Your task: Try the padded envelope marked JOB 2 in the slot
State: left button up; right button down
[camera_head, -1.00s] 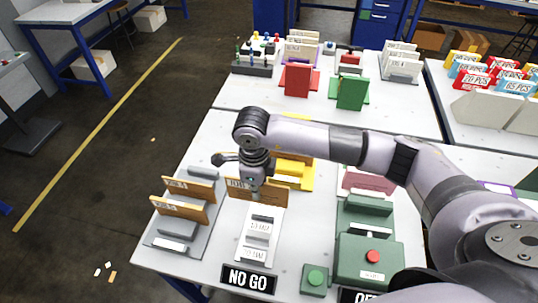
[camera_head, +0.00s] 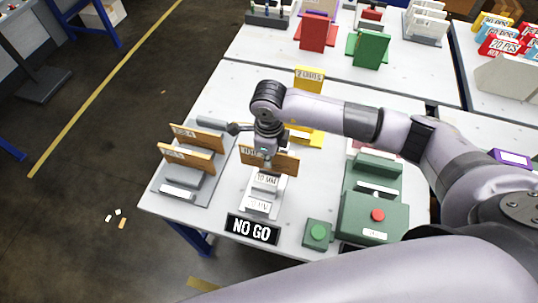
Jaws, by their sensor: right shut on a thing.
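My right gripper (camera_head: 267,158) points down and is shut on a brown padded envelope (camera_head: 287,164). The envelope is upright, and its label is partly hidden by the gripper, so I cannot read it fully. A white slot gauge (camera_head: 262,194) with 10 MM labels stands just in front of and below the envelope. I cannot tell whether the envelope's lower edge is in a slot or only behind it. Two more brown envelopes (camera_head: 197,137) stand in a grey rack (camera_head: 187,187) to the left. My left gripper is not in view.
A black NO GO sign (camera_head: 253,229) lies at the table's front edge. A green button box (camera_head: 318,233) and a green machine with a red button (camera_head: 375,216) stand to the right. A yellow stand (camera_head: 309,78) is behind the gripper.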

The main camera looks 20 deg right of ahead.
aim_at(269, 170)
dwell(1.2)
jog(key=shift+f+b, duration=2)
jog(key=shift+b, duration=0.2)
jog(key=shift+r, duration=0.15)
dwell(1.0)
jog(key=shift+r+p, duration=1.95)
jog(key=shift+r, duration=1.45)
jog(key=shift+s+d+r+n, duration=0.15)
jog(key=shift+r+n, duration=0.25)
jog(key=shift+n, duration=0.3)
jog(key=s+d+r+n, duration=0.2)
jog(key=s+r+n, duration=0.2)
jog(key=n, duration=0.7)
jog(key=s+d+r+n, duration=0.3)
jog(key=r+n, duration=0.3)
jog(key=n, duration=0.6)
jog(key=shift+s+d+r+b, duration=0.2)
jog(key=shift+s+r+b, duration=0.15)
jog(key=shift+s+b, duration=0.1)
